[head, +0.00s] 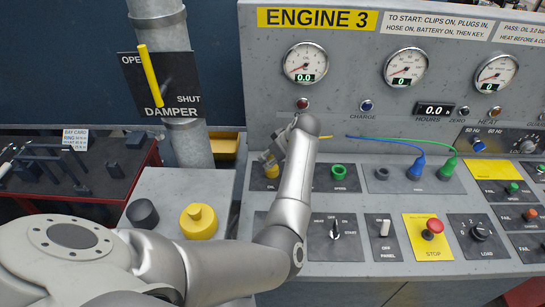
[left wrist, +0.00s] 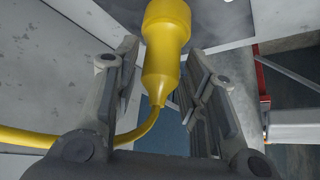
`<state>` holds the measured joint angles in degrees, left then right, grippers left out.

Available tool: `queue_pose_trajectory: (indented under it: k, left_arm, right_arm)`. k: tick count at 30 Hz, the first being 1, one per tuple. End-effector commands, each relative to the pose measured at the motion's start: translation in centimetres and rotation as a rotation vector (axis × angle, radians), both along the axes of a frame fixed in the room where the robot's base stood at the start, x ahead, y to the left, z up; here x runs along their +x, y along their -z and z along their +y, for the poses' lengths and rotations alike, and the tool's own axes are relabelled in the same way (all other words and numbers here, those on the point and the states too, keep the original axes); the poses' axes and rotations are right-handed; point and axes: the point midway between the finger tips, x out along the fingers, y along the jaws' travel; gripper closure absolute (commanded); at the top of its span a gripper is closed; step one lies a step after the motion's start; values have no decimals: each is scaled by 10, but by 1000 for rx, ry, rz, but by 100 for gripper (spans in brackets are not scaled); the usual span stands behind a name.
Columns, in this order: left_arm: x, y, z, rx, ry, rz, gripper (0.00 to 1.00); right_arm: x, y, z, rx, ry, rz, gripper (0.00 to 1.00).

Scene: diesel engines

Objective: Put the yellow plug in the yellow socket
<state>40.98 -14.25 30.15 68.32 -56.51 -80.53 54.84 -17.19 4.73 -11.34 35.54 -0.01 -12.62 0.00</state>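The yellow plug (left wrist: 165,40) fills the top middle of the left wrist view, its cable curving away to the lower left. In the head view a small yellow part of it (head: 271,170) shows low on the panel's left, beside my left gripper (head: 276,152). In the left wrist view my left gripper (left wrist: 165,75) is open, its fingers either side of the plug's cable end with gaps on both sides. The yellow socket cannot be made out; the plug's far end is cut off, so whether it is seated is unclear. My right gripper is not in view.
A blue plug (head: 417,168) and a green plug (head: 447,170) stand in the panel to the right. A green ring (head: 338,171) is nearer my arm. A yellow cap (head: 198,222) and a black cap (head: 142,214) sit on the grey ledge. A damper lever (head: 150,75) is upper left.

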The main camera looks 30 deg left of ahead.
Motion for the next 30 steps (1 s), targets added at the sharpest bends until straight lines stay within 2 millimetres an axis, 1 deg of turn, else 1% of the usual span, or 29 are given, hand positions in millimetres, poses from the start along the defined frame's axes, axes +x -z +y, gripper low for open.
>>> queue_pose_trajectory:
  k: [1,2,10,14,17,24,27,30]
  left_arm:
    - [0,0,0,0,0,0,50]
    - [0,0,0,0,0,0,48]
    - [0,0,0,-1,0,0,48]
    - [0,-8,0,0,0,-1,48]
    - [1,-23,0,0,-1,-4,48]
    - [1,-70,0,0,-1,-3,48]
    - [1,-85,0,-1,-1,-3,48]
    - [1,-95,0,0,1,-2,48]
  right_arm:
    - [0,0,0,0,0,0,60]
    - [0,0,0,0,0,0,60]
    - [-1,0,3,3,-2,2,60]
    - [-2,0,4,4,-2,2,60]
    - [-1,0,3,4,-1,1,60]
    - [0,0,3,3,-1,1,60]
    - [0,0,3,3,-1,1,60]
    - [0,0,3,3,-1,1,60]
